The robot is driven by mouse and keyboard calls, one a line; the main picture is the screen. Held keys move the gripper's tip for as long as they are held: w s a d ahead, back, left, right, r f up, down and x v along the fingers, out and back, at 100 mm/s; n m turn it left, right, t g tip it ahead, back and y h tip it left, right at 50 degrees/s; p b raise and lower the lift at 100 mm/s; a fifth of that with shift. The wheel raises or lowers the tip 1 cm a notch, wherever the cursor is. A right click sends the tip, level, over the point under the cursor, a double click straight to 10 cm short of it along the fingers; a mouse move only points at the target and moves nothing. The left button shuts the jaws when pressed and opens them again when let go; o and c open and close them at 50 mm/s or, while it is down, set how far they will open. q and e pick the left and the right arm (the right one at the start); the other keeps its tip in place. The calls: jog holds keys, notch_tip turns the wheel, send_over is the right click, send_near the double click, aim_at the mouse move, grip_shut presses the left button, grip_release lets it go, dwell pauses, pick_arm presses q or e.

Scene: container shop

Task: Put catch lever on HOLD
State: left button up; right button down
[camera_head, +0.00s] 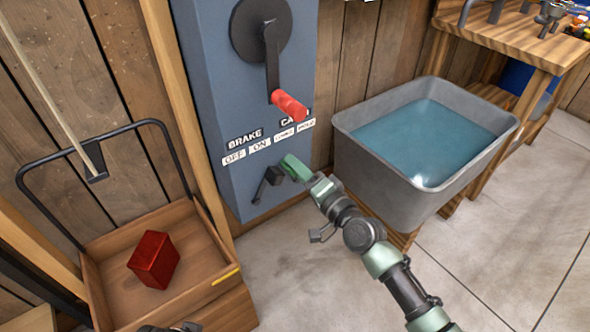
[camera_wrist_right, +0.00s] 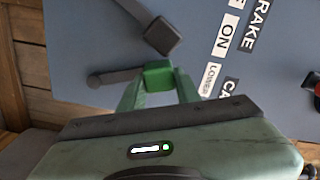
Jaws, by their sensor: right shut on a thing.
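The blue-grey panel (camera_head: 217,100) carries BRAKE and CATCH labels, with LOWER (camera_head: 284,134) and HOLD (camera_head: 306,126) tags under CATCH. The catch lever is a dark bar with a green block-shaped knob; it shows in the right wrist view (camera_wrist_right: 158,75), the bar running left from the knob to its pivot. The knob lies nearest the LOWER tag (camera_wrist_right: 208,79) there. My right gripper (camera_head: 296,167) is shut on this knob, one finger on each side. HOLD is not visible in the wrist view.
The dark brake lever (camera_head: 268,182) stands close left of my right gripper. A crank with a red handle (camera_head: 289,104) is above the tags. A grey water tub (camera_head: 395,170) is to the right. A wooden tray (camera_head: 225,279) holding a red block (camera_head: 153,260) is at lower left.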

jog(key=shift+w+d+m, duration=0.35)
jog(key=shift+d+m, duration=0.15)
jog(key=shift+m, duration=0.2)
jog(key=w+d+m, duration=0.1)
jog(key=m, duration=0.1)
jog(key=w+d+m+b, duration=0.1)
jog(key=d+m, duration=0.1)
jog(key=shift+w, duration=0.1)
jog(key=d+m, duration=0.1)
jog(key=w+m+b, duration=0.1)
jog(key=m, duration=0.1)
jog(key=shift+w+d+f, duration=0.15)
jog(key=shift+d+f, duration=0.25)
pick_arm(q)
jog(key=shift+v, duration=2.05)
pick_arm(e)
jog(key=shift+w+d+f+m, duration=0.35)
jog(key=shift+d+m, duration=0.1)
jog(key=shift+m, duration=0.55)
pick_arm(q)
jog(key=shift+s+a, duration=0.1)
jog(key=shift+s, duration=0.05)
pick_arm(e)
jog(key=c, duration=1)
grip_release()
jog(key=shift+d, duration=0.1)
jog(key=shift+r, duration=0.1)
